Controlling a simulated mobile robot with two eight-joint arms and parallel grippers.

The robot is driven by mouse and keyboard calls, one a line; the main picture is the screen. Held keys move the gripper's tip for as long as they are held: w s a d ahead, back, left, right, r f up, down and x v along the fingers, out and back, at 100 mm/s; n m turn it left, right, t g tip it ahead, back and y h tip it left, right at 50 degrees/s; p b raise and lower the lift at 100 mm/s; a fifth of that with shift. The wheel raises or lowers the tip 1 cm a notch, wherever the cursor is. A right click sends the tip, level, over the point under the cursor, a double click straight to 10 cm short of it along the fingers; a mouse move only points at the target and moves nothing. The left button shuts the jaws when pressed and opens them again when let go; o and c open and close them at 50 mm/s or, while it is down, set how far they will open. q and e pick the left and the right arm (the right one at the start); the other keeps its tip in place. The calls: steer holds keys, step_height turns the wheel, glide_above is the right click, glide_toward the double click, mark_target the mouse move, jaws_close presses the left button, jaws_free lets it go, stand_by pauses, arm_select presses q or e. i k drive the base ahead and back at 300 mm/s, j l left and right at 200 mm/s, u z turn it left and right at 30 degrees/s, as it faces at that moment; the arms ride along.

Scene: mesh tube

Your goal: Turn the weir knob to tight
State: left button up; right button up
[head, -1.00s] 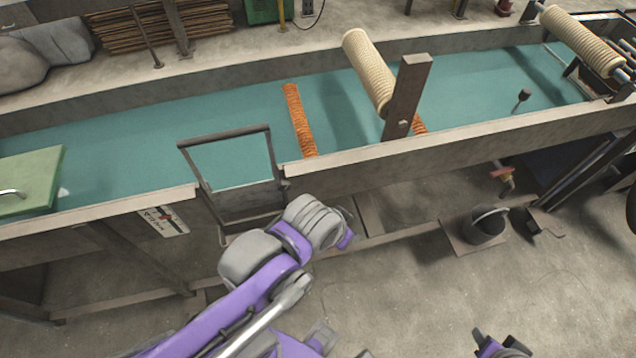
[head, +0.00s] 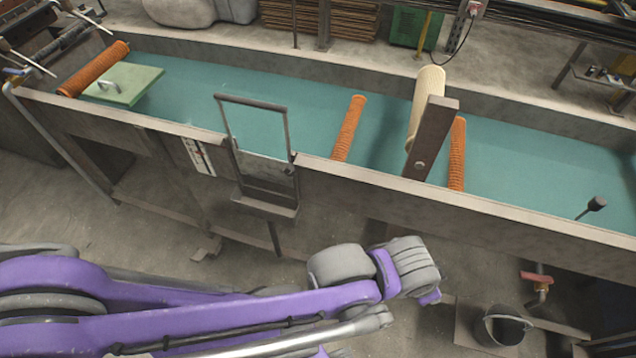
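A weir gate (head: 262,170) with an upright metal frame is set in the near wall of a long trough of green water. A white scale plate (head: 198,157) with a red mark is on the wall just left of it. A dark round knob on a short stem (head: 597,203) stands at the near wall far right; I cannot tell whether it is the weir knob. My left arm comes in from the left, below and in front of the wall. Its wrist end (head: 415,270) is right of the gate, apart from it. Its fingers are not clearly visible. My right gripper is out of view.
Orange mesh rollers (head: 348,128) and a cream roller (head: 426,95) behind a dark post (head: 432,138) cross the trough. A green lid (head: 125,84) lies at the left end. A black bucket (head: 502,326) and a red-handled tap (head: 537,277) are below right.

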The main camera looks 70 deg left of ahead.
mark_target(289, 170)
steer(key=i+l+u, duration=0.15)
steer(key=l+u, duration=0.15)
steer(key=u, duration=0.15)
steer(key=i+l+u, duration=0.15)
steer(key=l+u, duration=0.2)
steer(key=u, duration=1.95)
steer(key=i+l+u, duration=0.2)
steer(key=u, duration=0.25)
steer(key=i+l+u, duration=0.2)
steer(key=u, duration=0.25)
